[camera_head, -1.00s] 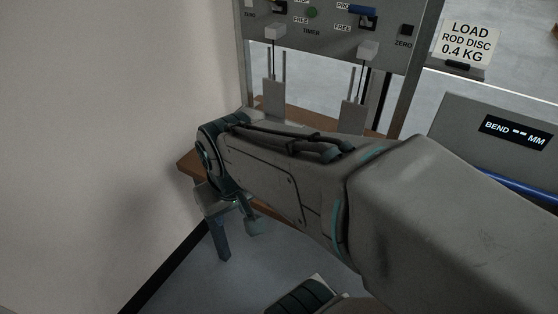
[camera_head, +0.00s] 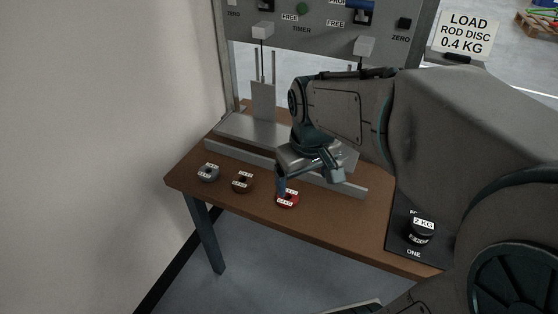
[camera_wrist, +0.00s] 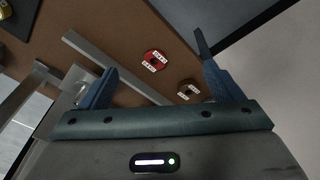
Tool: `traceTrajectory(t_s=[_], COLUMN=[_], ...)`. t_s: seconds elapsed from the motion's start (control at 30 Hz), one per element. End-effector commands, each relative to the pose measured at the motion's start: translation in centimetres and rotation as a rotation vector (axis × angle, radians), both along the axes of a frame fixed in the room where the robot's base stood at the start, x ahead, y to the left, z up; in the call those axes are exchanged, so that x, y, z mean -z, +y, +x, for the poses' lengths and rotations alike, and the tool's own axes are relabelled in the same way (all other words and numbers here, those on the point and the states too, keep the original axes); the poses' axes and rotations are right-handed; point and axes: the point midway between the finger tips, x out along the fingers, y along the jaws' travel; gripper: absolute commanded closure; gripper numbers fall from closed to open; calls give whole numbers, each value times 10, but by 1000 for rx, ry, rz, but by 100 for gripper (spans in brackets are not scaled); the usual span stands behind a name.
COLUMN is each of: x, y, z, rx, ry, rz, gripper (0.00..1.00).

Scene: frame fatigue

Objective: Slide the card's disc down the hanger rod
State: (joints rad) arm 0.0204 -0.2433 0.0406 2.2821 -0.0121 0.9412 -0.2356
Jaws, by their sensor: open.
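The card (camera_head: 465,34) reads LOAD, ROD DISC, 0.4 KG and stands at the upper right. A red slotted disc (camera_head: 288,199) lies flat on the table, with white labels too small to read surely. A brown disc (camera_head: 242,182) and a grey disc (camera_head: 208,173) lie to its left. My gripper (camera_head: 308,178) is open and empty, above and close to the red disc. In the wrist view the red disc (camera_wrist: 153,60) shows between and beyond the open fingers (camera_wrist: 156,50), with the brown disc (camera_wrist: 189,89) near the right finger. Thin rods (camera_head: 262,62) hang under white blocks; which is the hanger is unclear.
The brown table (camera_head: 330,232) is clear in front of the discs. A metal rail (camera_head: 340,186) runs behind them. A black 2 KG weight (camera_head: 421,231) stands on a dark mat at the right. The grey panel frame (camera_head: 310,32) stands behind; my arm hides part of it.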

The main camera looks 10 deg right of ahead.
Motion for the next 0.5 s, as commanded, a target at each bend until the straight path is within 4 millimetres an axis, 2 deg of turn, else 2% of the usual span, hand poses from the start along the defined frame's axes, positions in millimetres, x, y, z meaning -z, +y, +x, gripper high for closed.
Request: traceTrajectory(t_s=[0.03,0.1,0.3,0.5], x=[13,23,54,75], y=[0,0,0,0], z=[18,42,99,130], rx=[-53,-137,-349,-473], ry=[27,55,121,156], rz=[-9,-20,-31,-27], gripper=[14,14,14,14])
